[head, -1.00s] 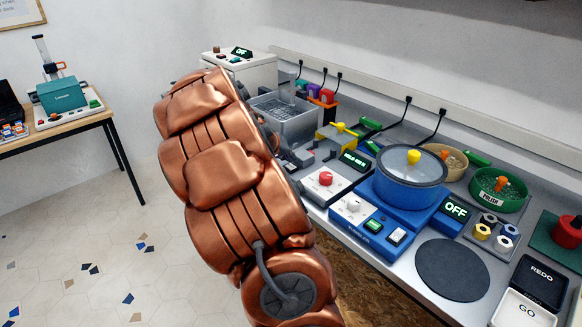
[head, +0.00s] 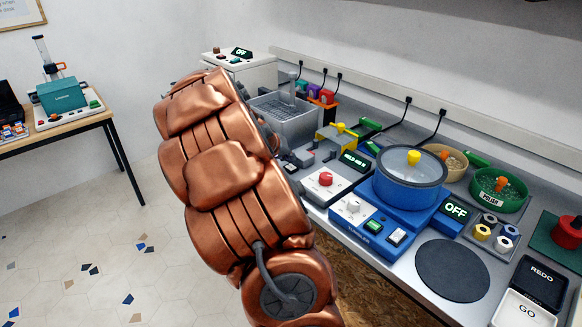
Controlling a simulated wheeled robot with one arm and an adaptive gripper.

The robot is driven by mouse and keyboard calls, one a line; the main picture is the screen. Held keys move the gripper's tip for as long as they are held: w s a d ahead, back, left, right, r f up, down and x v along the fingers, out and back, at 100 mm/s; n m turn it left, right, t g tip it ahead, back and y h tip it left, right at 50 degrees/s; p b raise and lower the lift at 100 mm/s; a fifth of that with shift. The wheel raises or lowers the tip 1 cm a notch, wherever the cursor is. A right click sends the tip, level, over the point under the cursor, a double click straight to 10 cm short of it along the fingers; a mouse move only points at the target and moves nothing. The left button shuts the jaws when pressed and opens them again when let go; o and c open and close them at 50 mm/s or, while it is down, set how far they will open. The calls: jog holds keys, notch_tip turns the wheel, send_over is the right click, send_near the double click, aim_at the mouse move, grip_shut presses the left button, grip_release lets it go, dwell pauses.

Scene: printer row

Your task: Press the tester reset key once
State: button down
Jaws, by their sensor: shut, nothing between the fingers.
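A grey-white unit with a round red key (head: 326,179) stands on the bench just right of my arm. A small dark display with green text (head: 355,161) sits behind the key; its text is too small to read surely. I cannot tell for certain that this unit is the tester or that the red key is its reset key. The key's top is uncovered and nothing visible touches it. My gripper cannot be made out; the arm hides that area.
Right of the key are a blue polisher base (head: 370,230) with a lidded bowl, an OFF display (head: 455,210), a dark round pad (head: 452,270) and GO/REDO trays (head: 540,282). A grey basin (head: 290,128) and a white box (head: 240,70) stand behind.

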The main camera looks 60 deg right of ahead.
aim_at(289, 168)
jog(key=shift+f, duration=0.15)
jog(key=shift+f+b, duration=0.3)
jog(key=shift+b, duration=0.4)
jog(key=shift+f+b, duration=0.35)
jog(key=shift+b, duration=0.1)
dwell(0.6)
jog(key=shift+r, duration=0.8)
jog(key=shift+r, duration=0.1)
jog(key=shift+r+p, duration=0.95)
jog(key=shift+r, duration=1.45)
